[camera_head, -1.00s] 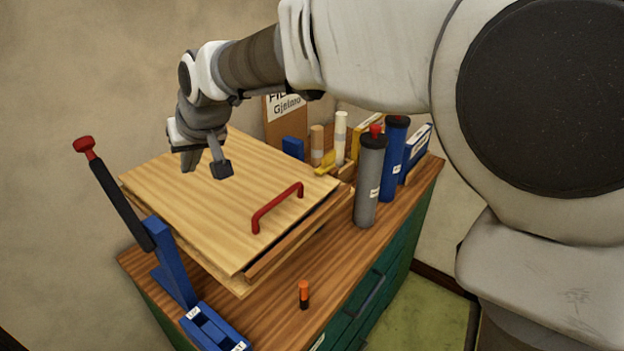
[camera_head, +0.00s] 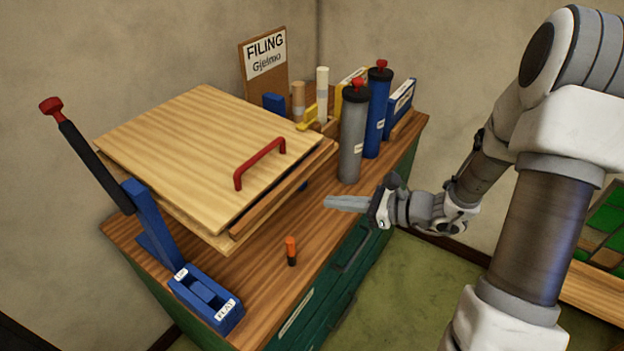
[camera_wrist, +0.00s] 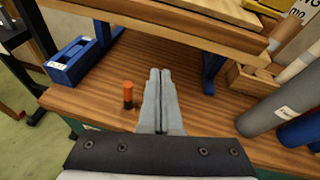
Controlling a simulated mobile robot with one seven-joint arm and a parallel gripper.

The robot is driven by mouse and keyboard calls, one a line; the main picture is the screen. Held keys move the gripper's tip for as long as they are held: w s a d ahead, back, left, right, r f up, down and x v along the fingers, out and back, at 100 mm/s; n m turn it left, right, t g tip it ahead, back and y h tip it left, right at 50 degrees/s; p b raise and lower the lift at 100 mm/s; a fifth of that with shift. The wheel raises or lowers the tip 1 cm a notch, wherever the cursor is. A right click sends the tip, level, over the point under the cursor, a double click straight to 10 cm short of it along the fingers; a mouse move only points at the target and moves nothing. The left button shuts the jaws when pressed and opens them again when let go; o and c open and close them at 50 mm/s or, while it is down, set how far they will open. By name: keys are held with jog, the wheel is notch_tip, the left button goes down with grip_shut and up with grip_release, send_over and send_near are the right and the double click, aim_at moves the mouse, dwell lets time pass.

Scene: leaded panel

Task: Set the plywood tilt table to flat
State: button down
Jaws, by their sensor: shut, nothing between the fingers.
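The plywood tilt table (camera_head: 190,140) is on the wooden cabinet top at the left, with a red handle (camera_head: 262,160) on its upper board. Its board edge also shows across the top of the wrist view (camera_wrist: 180,32). A blue lever bracket (camera_head: 205,298) with labels, one reading FLAT, sits at its near left corner. The black lever with a red knob (camera_head: 52,106) leans up and left from it. The bracket also shows in the wrist view (camera_wrist: 75,60). My gripper (camera_head: 328,202) is shut and empty, right of the table over the cabinet's front edge, apart from everything.
An orange and black marker (camera_head: 291,251) stands on the cabinet top, left of my gripper. A grey cylinder (camera_head: 353,135) and a blue cylinder (camera_head: 378,115) stand behind my gripper. A FILING sign (camera_head: 265,62) stands at the back. The cabinet top around the marker is clear.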

aim_at(310, 172)
jog(key=w+a+m+t+p, duration=0.2)
jog(key=w+a, duration=0.2)
jog(key=w, duration=0.3)
jog(key=shift+a+m+h+p, duration=0.3)
jog(key=shift+a+m+p, duration=0.05)
jog(key=shift+m, duration=0.05)
jog(key=shift+r, duration=0.1)
dwell(0.4)
notch_tip(310, 172, up, 2)
jog(key=h+p, duration=0.1)
jog(key=p, duration=0.1)
jog(key=shift+s+d+r+g+p, duration=0.1)
jog(key=shift+d+r+g+p, duration=0.05)
jog(key=shift+g+p, duration=0.2)
